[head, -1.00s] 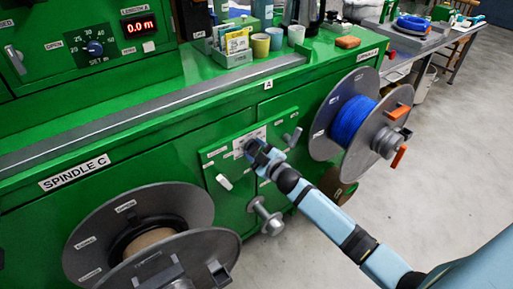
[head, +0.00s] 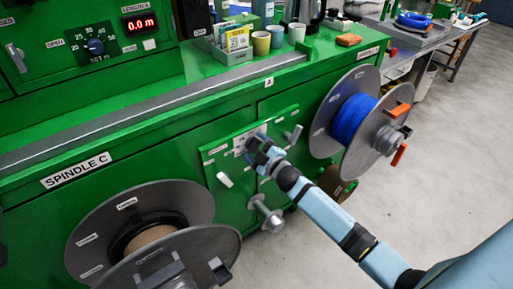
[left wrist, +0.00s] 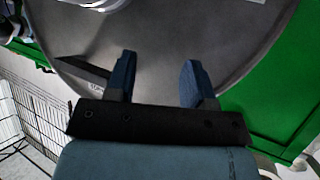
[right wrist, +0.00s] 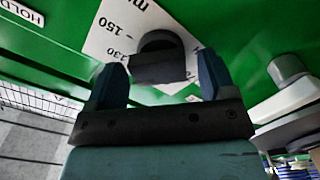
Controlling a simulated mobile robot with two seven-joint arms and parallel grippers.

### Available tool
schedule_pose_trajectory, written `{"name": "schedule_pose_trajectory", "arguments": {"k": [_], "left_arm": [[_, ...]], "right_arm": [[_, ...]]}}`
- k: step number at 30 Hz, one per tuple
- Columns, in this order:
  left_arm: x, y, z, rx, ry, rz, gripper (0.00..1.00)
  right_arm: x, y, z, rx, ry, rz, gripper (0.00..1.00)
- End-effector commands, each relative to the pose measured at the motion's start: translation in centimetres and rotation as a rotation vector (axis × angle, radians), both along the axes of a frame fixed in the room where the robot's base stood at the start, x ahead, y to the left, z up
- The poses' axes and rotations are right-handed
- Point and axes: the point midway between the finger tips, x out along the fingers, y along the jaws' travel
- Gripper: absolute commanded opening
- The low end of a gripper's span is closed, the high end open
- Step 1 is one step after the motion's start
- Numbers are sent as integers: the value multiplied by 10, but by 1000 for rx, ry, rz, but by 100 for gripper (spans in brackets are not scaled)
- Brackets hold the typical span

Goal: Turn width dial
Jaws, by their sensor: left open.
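The width dial (right wrist: 155,66) is a dark knob on a white scale plate (right wrist: 106,38) marked in mm, with 130 and 150 readable. My right gripper (right wrist: 160,62) is open, with one finger on each side of the knob; I cannot tell whether they touch it. In the head view my right gripper (head: 256,147) is at the scale plate (head: 240,143) on the green cabinet's panel and hides the knob. My left gripper (left wrist: 158,65) is open and empty in front of a grey reel flange (left wrist: 158,30). It does not show clearly in the head view.
A white-handled lever (head: 225,180) and a grey lever (head: 293,134) flank the scale plate. A grey spindle (head: 268,217) sticks out below. A blue cable reel (head: 352,118) stands at right, and a large grey reel (head: 140,205) at lower left. Open floor lies at right.

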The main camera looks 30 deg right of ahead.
Motion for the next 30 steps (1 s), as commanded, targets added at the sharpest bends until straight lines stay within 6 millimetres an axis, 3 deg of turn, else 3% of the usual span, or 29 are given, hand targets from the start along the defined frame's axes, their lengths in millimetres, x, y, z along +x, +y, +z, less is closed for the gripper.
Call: {"name": "schedule_pose_trajectory", "arguments": {"k": [6, 10, 24, 30], "left_arm": [[0, 0, 0, 0, 0, 0, 48], [0, 0, 2, 1, 0, 0, 48], [-1, 4, 3, 18, 14, 4, 48], [-2, 4, 0, 21, 22, 5, 48]], "right_arm": [[-1, 0, 0, 0, 1, -1, 77], [-13, -2, -1, 1, 3, -2, 77], [-112, -16, 0, 1, 4, -1, 77], [-133, -18, 0, 1, 2, 0, 77]]}}
